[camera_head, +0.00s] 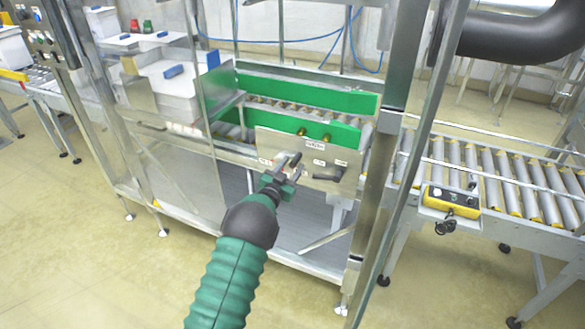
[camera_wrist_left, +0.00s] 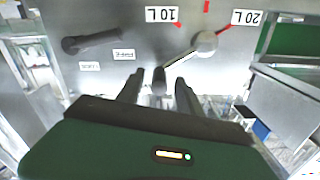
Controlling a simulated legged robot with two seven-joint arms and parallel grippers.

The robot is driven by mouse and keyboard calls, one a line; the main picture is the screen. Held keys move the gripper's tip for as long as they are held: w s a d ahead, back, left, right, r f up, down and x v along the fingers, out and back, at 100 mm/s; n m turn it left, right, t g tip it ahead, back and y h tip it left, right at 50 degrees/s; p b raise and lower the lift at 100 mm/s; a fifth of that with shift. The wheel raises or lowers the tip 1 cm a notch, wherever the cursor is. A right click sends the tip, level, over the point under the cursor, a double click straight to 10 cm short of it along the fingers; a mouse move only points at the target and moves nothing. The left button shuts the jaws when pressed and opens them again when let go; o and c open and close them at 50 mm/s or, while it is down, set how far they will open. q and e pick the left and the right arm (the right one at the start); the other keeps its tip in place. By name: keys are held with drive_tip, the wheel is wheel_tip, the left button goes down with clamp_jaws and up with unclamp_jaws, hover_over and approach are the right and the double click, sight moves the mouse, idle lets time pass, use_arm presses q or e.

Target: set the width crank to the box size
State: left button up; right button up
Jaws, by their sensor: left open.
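A metal panel (camera_head: 268,143) on the machine's front carries two cranks. One crank (camera_wrist_left: 205,42) has a pale hub and a thin arm, with red marks and the labels 10 L (camera_wrist_left: 163,14) and 20 L (camera_wrist_left: 246,17) around it. Its arm slants down-left in the left wrist view to a dark handle (camera_wrist_left: 160,80). My left gripper (camera_head: 286,176) is in front of the panel, open, with this handle between its fingers; contact cannot be told. A second, dark crank (camera_wrist_left: 92,42) sits beside it, also visible in the head view (camera_head: 329,176). My right gripper is not in view.
Green guide walls (camera_head: 310,92) flank a roller track behind the panel. Metal posts (camera_head: 378,160) frame the machine. A roller conveyor (camera_head: 500,180) with a yellow control box (camera_head: 450,200) stands at right. White boxes (camera_head: 175,80) stand at upper left.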

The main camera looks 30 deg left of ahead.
use_arm(q)
drive_tip(key=shift+w, duration=0.45)
clamp_jaws()
idle(1.1)
